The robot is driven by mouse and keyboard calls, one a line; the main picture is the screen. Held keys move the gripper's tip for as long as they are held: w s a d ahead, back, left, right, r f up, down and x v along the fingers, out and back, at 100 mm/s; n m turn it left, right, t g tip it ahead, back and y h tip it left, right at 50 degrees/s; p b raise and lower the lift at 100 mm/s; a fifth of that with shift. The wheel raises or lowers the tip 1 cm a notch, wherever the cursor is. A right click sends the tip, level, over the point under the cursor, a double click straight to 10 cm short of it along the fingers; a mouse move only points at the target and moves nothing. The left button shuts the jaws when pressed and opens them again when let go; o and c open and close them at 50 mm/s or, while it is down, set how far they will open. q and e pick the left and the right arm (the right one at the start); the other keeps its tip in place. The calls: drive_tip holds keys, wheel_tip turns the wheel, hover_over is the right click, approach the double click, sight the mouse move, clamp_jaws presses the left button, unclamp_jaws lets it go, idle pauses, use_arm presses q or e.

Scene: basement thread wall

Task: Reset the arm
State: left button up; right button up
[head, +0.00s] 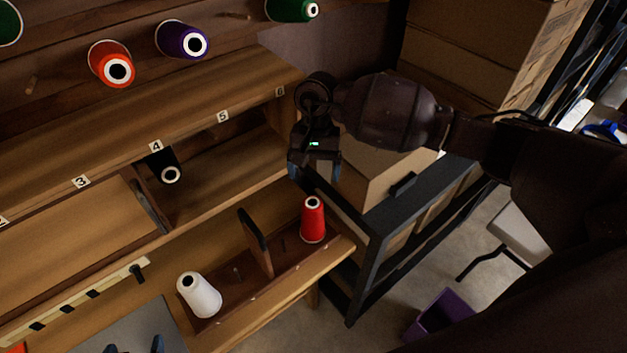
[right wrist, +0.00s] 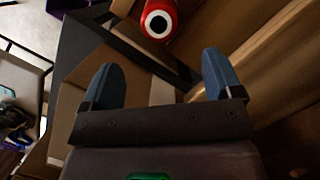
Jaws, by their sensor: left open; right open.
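My right arm (head: 390,112) reaches in from the right in the head view. It ends in the dark right gripper (head: 314,165), above the right end of the wooden shelf unit and beside a dark metal frame. In the right wrist view, the right gripper (right wrist: 156,62) has its two blue fingers wide apart with nothing between them. The red spool (head: 313,220) stands on the lower shelf below it, apart from the fingers. My left gripper (head: 134,346) shows only its blue fingertips at the bottom edge, apart, over a grey surface; the rest of it is out of frame.
A white spool (head: 198,295) is on the lower shelf, left of a divider (head: 255,243). A black spool (head: 164,169) lies in a numbered compartment. Orange (head: 109,64) and purple (head: 182,40) spools hang on the wall. Cardboard boxes (head: 470,60) and the metal frame (head: 372,245) stand close on the right.

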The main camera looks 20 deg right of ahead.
drive_tip(key=shift+w+r, duration=0.1)
drive_tip(key=shift+r, duration=0.3)
